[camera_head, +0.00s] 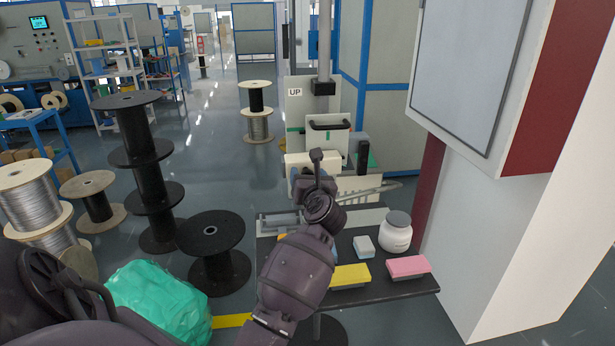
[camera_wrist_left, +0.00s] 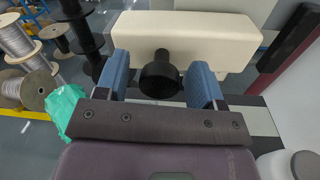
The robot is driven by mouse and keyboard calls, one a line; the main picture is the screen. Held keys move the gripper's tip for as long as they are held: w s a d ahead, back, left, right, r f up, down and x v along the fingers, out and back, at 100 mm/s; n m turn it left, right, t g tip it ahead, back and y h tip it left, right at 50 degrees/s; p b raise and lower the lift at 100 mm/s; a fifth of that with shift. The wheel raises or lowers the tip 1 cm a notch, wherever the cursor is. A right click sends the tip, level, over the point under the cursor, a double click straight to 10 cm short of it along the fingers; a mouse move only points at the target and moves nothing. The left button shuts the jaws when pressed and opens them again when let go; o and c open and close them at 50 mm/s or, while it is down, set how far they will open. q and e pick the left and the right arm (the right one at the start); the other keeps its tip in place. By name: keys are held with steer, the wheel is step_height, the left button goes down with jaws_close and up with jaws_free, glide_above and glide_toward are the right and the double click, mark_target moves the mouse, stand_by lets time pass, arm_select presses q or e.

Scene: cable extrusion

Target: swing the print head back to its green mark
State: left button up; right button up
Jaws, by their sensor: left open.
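The print head appears as a cream block (camera_wrist_left: 190,35) with a black round knob (camera_wrist_left: 160,76) in the left wrist view. In the head view the cream block (camera_head: 298,161) is partly hidden behind my left wrist. My left gripper (camera_wrist_left: 158,84) is open, with its blue-padded fingers on either side of the knob and a visible gap on each side. In the head view my left gripper (camera_head: 312,184) is in front of the block, its fingertips largely hidden. A small green strip (camera_head: 295,130) shows on the pale panel behind; I cannot tell if it is the green mark. My right gripper is not in view.
A dark table (camera_head: 400,286) holds a yellow block (camera_head: 350,275), a pink block (camera_head: 408,266), a pale-blue block (camera_head: 363,246) and a white jar (camera_head: 396,235). Black spools (camera_head: 212,240) stand left. A white cabinet with a screen (camera_head: 465,70) stands right.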

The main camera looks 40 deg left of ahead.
arm_select(q)
steer(key=shift+a, duration=0.1)
steer(key=shift+c, duration=1.4)
steer(key=c, duration=0.7)
jaws_close()
steer(key=shift+w, duration=0.1)
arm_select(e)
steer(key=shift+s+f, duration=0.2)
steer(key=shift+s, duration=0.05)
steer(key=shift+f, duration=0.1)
